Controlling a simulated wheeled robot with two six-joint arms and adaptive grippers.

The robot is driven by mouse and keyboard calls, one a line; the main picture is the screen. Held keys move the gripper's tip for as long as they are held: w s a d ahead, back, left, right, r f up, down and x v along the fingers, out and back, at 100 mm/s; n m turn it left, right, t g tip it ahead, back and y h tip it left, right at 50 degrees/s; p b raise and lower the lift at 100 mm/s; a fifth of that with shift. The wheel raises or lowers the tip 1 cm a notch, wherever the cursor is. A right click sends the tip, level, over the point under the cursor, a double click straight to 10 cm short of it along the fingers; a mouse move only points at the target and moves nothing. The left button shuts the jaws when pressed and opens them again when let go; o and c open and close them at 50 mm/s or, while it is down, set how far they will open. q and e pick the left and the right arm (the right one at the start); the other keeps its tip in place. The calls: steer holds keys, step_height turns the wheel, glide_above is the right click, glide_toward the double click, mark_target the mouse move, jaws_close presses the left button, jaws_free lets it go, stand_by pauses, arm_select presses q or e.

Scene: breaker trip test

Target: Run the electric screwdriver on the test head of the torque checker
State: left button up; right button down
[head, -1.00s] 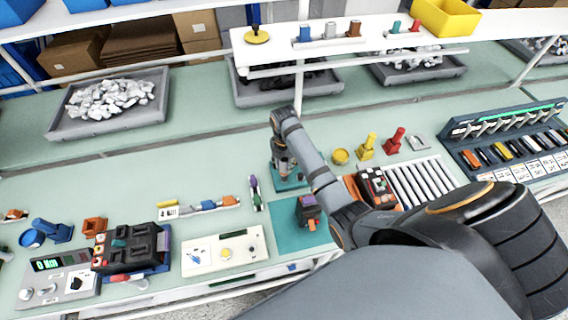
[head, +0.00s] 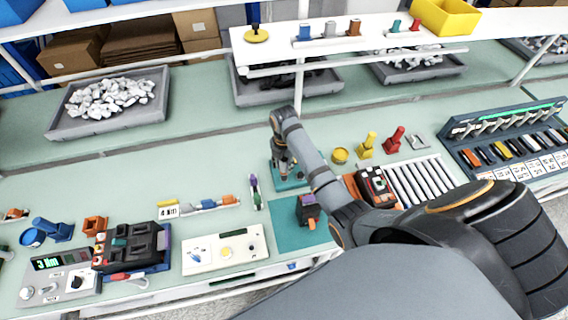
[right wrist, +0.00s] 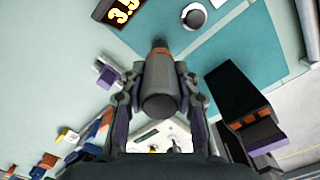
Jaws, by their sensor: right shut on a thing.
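My right gripper (head: 284,162) reaches down over a teal fixture (head: 291,184), left of the roller rack. In the right wrist view its fingers are shut on a dark grey cylinder with an orange band, which I take as the electric screwdriver (right wrist: 160,92). A small round grey-and-white part (right wrist: 194,16) on the teal surface lies near its far end; I cannot tell whether they touch. A yellow "3.5" readout (right wrist: 121,10) stands beside it. A grey box with knobs (head: 50,288) at the far left shows about "3 Nm". My left gripper is not in view.
A dark block with orange and purple parts (head: 308,208) sits on a teal mat (head: 290,238) in front. A white panel (head: 225,250) and a black unit (head: 133,247) stand to the left. A roller rack (head: 418,182) lies to the right. Open bench lies behind.

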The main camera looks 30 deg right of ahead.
mark_target(284, 159)
stand_by(0.3)
steer(key=shift+r, duration=3.05)
